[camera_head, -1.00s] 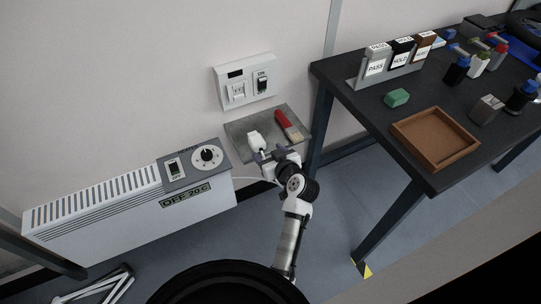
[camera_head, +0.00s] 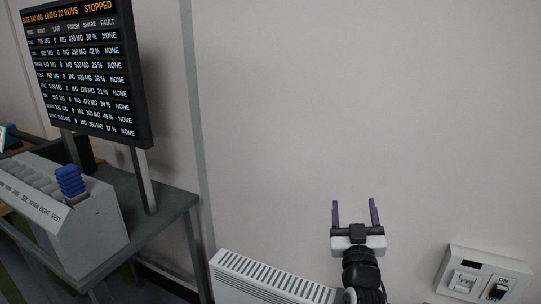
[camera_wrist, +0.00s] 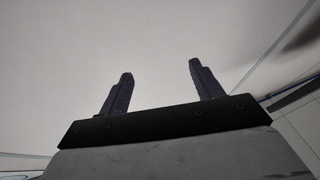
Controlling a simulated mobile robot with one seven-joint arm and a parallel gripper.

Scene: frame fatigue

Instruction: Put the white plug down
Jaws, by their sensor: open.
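My gripper (camera_head: 355,213) is raised in front of the bare wall, its two dark fingers apart and pointing up, with nothing between them. In the wrist view the gripper (camera_wrist: 160,90) is also open and empty against the pale wall. The white plug is in neither view now, nor is the small grey shelf where it showed earlier.
A wall socket panel (camera_head: 485,275) with a switch marked ON is at the lower right. The white heater (camera_head: 275,280) is below, left of my arm. A grey table (camera_head: 165,215) at the left bears a sorting box (camera_head: 85,225) and a display board (camera_head: 85,75).

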